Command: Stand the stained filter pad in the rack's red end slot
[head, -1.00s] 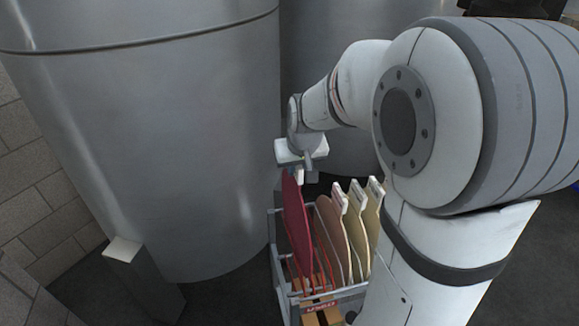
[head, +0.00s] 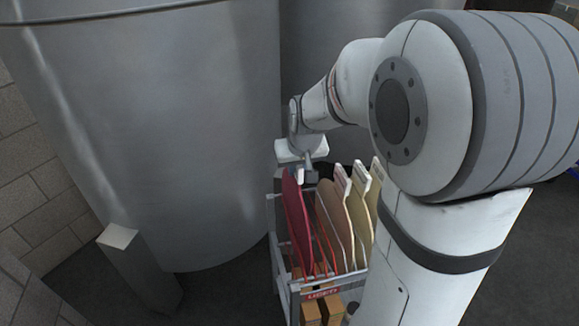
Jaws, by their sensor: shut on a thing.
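My gripper (head: 300,174) is shut on the top edge of a dark red, stained-looking filter pad (head: 294,215), which hangs upright below it. The pad is at the left end of a grey metal rack (head: 296,286), its lower part down among the rack's rails. Red wire dividers (head: 322,245) stand just right of the pad. I cannot tell whether its lower edge rests on the slot floor. The fingertips are small and partly hidden by the pad's top.
Several tan pads with white tabs (head: 343,180) stand in the rack to the right. The rack's front carries a red "USED" label (head: 322,294), with orange-brown boxes (head: 311,313) below. Large steel tanks (head: 150,140) stand close behind and left. A grey post (head: 140,270) stands at lower left.

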